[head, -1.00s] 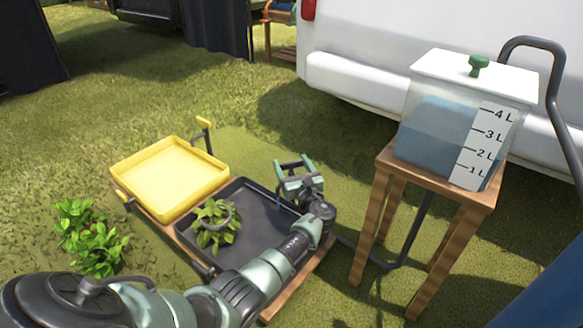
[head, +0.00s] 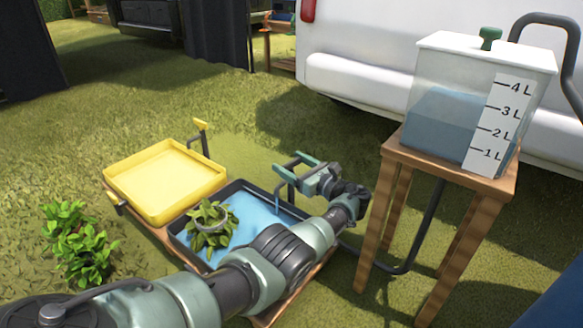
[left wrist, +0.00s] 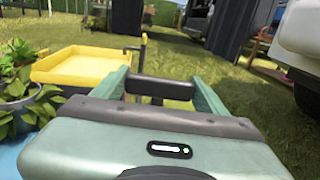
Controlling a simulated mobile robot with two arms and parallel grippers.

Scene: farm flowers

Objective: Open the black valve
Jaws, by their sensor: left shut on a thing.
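My left gripper (head: 292,166) is shut on the black valve's handle (left wrist: 152,88), which shows as a dark bar between the green fingers in the left wrist view. In the head view the fingers hide most of the handle. Below it, a blue stream of water (head: 277,204) falls into the black tray (head: 180,240). Blue water (head: 253,212) covers the visible floor of this tray. A potted plant (head: 209,226) stands in it. My right gripper is not in view.
A yellow tray (head: 165,180) with its own yellow valve (head: 200,125) is on the left. A water tank (head: 450,95) with litre marks stands on a wooden stand (head: 395,165) at right. Green plants (head: 75,245) grow at left. Open grass lies behind the trays.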

